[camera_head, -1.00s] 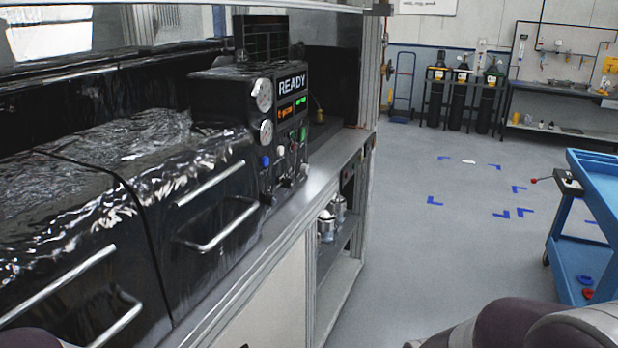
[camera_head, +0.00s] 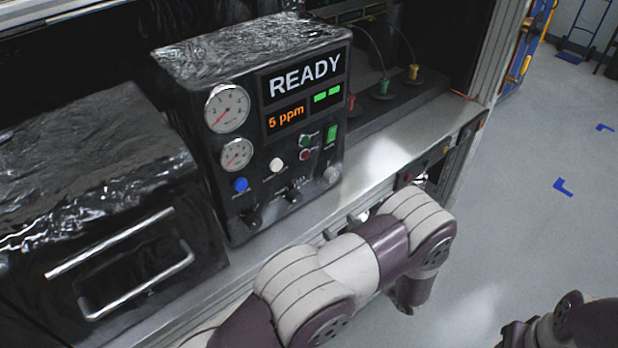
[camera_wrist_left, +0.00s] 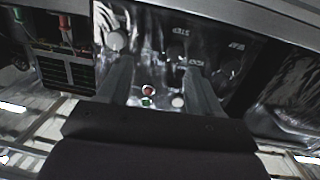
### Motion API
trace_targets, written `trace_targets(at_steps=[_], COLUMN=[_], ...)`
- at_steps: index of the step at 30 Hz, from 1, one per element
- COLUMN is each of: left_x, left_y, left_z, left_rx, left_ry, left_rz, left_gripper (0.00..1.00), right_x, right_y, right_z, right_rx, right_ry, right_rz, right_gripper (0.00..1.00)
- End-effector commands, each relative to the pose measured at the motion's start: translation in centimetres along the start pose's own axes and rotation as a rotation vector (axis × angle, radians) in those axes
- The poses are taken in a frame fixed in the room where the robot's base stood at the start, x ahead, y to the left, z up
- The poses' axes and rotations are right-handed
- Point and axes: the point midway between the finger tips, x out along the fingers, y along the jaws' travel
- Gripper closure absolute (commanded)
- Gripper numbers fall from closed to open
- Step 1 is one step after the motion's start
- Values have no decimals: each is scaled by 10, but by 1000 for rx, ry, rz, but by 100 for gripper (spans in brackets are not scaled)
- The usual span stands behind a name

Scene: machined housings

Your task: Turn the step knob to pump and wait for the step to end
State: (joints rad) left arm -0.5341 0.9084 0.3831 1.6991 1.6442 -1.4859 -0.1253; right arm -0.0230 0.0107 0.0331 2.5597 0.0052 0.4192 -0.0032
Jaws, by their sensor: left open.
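The black control panel (camera_head: 262,150) shows READY, an orange 5 ppm readout and green bars on its display (camera_head: 303,92). Two dark knobs sit low on its face, a left one (camera_head: 250,218) and a right one (camera_head: 291,194). My left gripper (camera_head: 345,224) is in front of the panel, low by the counter edge, partly hidden by my arm. In the left wrist view my open left gripper (camera_wrist_left: 160,70) faces the upside-down panel, with nothing between its fingers.
Two gauges, a blue button (camera_head: 240,184), a white button (camera_head: 277,164) and red and green buttons (camera_head: 305,154) crowd the panel. A black cabinet with metal handles (camera_head: 135,275) stands left. Cabled connectors (camera_head: 383,85) stand behind right. The floor at right (camera_head: 540,130) is clear.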

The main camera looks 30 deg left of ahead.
Motion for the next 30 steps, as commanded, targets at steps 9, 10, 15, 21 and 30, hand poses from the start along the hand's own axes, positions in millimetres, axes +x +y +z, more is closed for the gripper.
trace_targets(at_steps=[9,10,15,21,30], left_x=[38,47,88,112,117], left_y=[-23,-24,-26,-28,-27], left_z=[-18,-20,-22,-21,-19], left_rx=[26,25,24,23,22], left_ry=[99,99,97,96,96], left_rz=[-89,-89,-86,-83,-80], left_gripper=[36,36,36,36,36], right_x=[-33,-37,-54,-61,-61], right_y=[0,0,0,0,0], right_z=[-4,-4,-6,-7,-7], right_rx=[0,0,0,0,0], right_ry=[-1,-1,-1,-1,-1], right_rz=[0,0,0,0,0], right_gripper=[57,57,57,57,57])
